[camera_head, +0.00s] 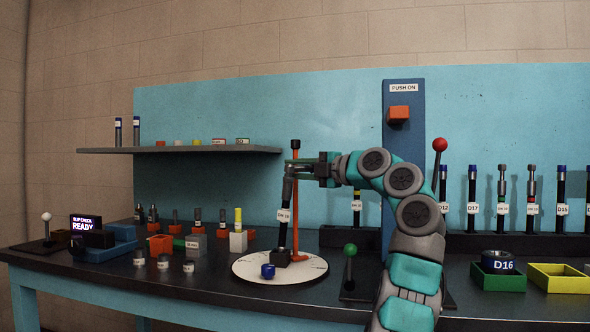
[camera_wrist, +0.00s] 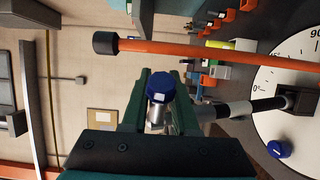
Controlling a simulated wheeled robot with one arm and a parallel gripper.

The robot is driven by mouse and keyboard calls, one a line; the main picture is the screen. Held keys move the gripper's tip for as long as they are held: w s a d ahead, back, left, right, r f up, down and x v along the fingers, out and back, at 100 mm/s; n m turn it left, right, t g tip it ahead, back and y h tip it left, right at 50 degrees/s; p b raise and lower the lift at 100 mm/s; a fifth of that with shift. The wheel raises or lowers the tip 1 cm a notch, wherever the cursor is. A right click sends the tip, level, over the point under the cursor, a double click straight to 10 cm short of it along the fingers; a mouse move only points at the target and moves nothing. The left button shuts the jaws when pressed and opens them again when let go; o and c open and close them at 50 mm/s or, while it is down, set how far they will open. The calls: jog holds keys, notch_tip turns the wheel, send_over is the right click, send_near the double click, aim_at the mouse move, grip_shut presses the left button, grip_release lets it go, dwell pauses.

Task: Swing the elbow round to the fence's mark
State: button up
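The elbow (camera_wrist: 156,113) is a metal fitting with a blue cap (camera_wrist: 161,86), at the top of a dark labelled hose (camera_head: 284,214). The hose stands in a dark block (camera_head: 281,258) on a white round dial (camera_head: 250,271). My gripper (camera_head: 291,172) is at the hose top, and in the wrist view its green fingers (camera_wrist: 161,100) close in on both sides of the elbow. The fence, an orange post (camera_head: 295,205) with a black cap, stands beside the hose. The dial shows printed degree figures; the fence's mark cannot be made out.
A loose blue cap (camera_head: 268,271) lies on the dial. A green-knobbed lever (camera_head: 350,262) stands right of it. Small fittings and blocks (camera_head: 195,242) fill the bench to the left. Hoses in a rack (camera_head: 472,243), a D16 holder (camera_head: 497,264) and a yellow bin (camera_head: 560,283) are to the right.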

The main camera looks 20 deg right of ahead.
aim_at(309, 169)
jog(key=o, duration=0.3)
jog(key=shift+o, duration=0.2)
jog(key=shift+s, duration=0.1)
jog(key=b+v, duration=0.1)
jog(key=v, duration=0.6)
jog(key=shift+s+d, duration=0.2)
jog(key=shift+s, duration=0.1)
